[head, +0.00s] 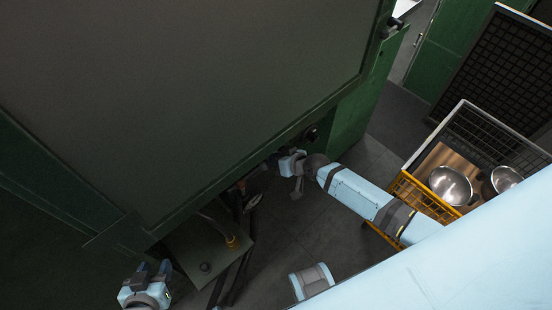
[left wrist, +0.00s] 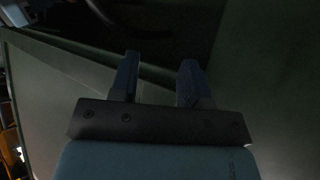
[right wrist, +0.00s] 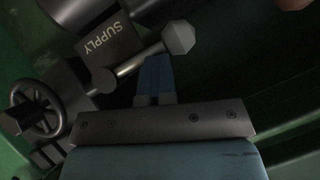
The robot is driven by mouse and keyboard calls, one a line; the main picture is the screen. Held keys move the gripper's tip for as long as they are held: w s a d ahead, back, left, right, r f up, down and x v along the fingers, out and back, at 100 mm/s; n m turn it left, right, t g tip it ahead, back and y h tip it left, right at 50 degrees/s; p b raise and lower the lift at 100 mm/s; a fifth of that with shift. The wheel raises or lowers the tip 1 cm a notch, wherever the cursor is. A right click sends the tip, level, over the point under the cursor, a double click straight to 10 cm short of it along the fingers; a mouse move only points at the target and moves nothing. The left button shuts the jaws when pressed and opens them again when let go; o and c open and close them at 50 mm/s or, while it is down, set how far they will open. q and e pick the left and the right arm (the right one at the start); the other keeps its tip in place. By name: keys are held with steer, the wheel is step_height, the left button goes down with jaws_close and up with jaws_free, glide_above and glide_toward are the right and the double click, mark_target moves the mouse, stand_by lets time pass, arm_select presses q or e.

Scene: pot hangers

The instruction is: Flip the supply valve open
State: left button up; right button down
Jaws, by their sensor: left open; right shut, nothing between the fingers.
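In the right wrist view, a dark plate marked SUPPLY (right wrist: 112,40) sits beside the supply valve's lever (right wrist: 130,67), a metal rod with a faceted knob (right wrist: 179,37) at its end. My right gripper (right wrist: 156,58) is shut and empty. Its fingertips are right beside the rod, below the knob; I cannot tell whether they touch. In the head view, my right gripper (head: 291,163) is at the lower edge of the big cabinet, where the lever is not clear. My left gripper (head: 151,269) is open and empty at the lower left; its spread fingers show in the left wrist view (left wrist: 160,75).
A dark handwheel (right wrist: 36,112) is left of the lever. The big cabinet (head: 190,80) overhangs my grippers. A plate with a yellow fitting (head: 207,258) lies between them. A yellow crate (head: 408,190) and metal pots (head: 450,185) stand at the right.

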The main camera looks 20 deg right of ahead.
arm_select(q)
steer(key=shift+r+p, duration=0.5)
steer(key=shift+p, duration=0.5)
arm_select(e)
steer(key=v, duration=1.3)
steer(key=shift+s+d+r, duration=0.15)
steer(key=shift+s+r, duration=0.1)
arm_select(q)
steer(key=shift+a, duration=0.15)
